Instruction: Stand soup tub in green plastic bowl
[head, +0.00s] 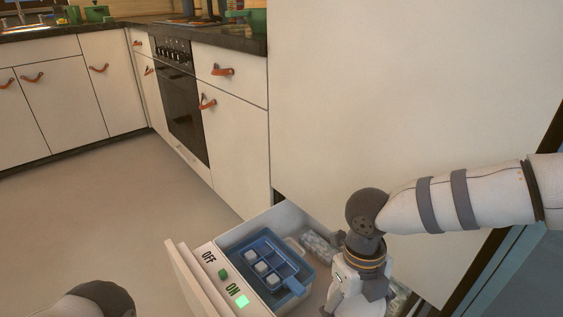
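My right arm comes in from the right and reaches down to the open freezer drawer. My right gripper (357,285) is over the drawer's right part, and the picture's bottom edge cuts it off, so I cannot see whether it is open or holds something. I cannot make out a soup tub. A green vessel (258,21), perhaps the green plastic bowl, stands on the far counter, partly hidden by the tall white cabinet. Another green container (96,14) is on the left counter. Only a dark rounded part of my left arm shows at the bottom left; its gripper is out of view.
The pulled-out drawer (183,276) holds a blue ice tray (262,246) with white cubes and a clear bag (318,243). Its front bears OFF and ON labels. A tall white panel (400,90) stands behind. The floor (130,205) at left is clear.

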